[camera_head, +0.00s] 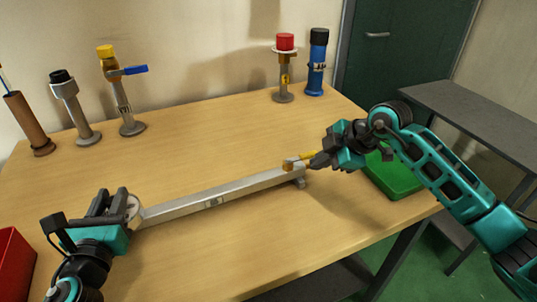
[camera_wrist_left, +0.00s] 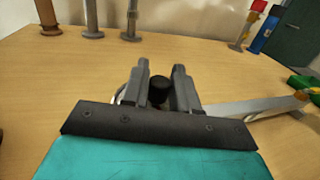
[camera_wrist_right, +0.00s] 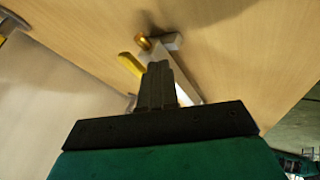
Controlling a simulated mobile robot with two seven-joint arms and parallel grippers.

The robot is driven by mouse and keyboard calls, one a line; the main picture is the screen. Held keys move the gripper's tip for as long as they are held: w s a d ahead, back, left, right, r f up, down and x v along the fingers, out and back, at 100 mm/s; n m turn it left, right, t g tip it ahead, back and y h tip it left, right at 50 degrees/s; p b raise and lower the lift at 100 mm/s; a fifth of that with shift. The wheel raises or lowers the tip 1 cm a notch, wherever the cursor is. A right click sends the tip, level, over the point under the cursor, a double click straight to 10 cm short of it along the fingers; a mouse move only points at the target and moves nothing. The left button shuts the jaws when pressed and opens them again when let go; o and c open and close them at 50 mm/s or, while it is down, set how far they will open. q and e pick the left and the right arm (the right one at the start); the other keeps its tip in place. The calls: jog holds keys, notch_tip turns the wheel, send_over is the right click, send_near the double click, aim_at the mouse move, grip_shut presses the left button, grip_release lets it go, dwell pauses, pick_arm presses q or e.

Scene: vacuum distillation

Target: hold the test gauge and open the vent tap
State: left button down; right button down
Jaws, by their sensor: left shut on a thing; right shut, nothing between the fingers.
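The test gauge (camera_head: 134,208) is a pale round dial at the left end of a long grey metal bar (camera_head: 240,192) on the table. My left gripper (camera_head: 115,203) is shut on the gauge; in the left wrist view its dark part (camera_wrist_left: 159,90) shows between the fingers. The vent tap, with its yellow lever (camera_head: 302,157), is at the bar's right end. My right gripper (camera_head: 318,160) is shut and empty, close beside the lever. The right wrist view shows the yellow lever (camera_wrist_right: 130,65) left of the fingertips; I cannot tell whether they touch.
A red bin (camera_head: 14,265) is at the left edge and a green tray (camera_head: 395,172) lies behind my right arm. Along the back stand a brown holder (camera_head: 27,122), several capped posts and a blue bottle (camera_head: 317,65). The table's front middle is clear.

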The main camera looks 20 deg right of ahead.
jog(key=s, duration=0.4)
jog(key=shift+d, duration=0.3)
jog(key=v, duration=0.9)
jog(key=shift+w+d+r, duration=0.15)
jog(key=shift+d+r, duration=0.15)
jog(key=shift+r, duration=0.1)
pick_arm(q)
jog(key=c, duration=0.8)
grip_release()
jog(key=s, duration=0.4)
jog(key=s+a, duration=0.1)
jog(key=s, duration=0.7)
jog(key=shift+a, duration=0.3)
jog(key=o, duration=0.5)
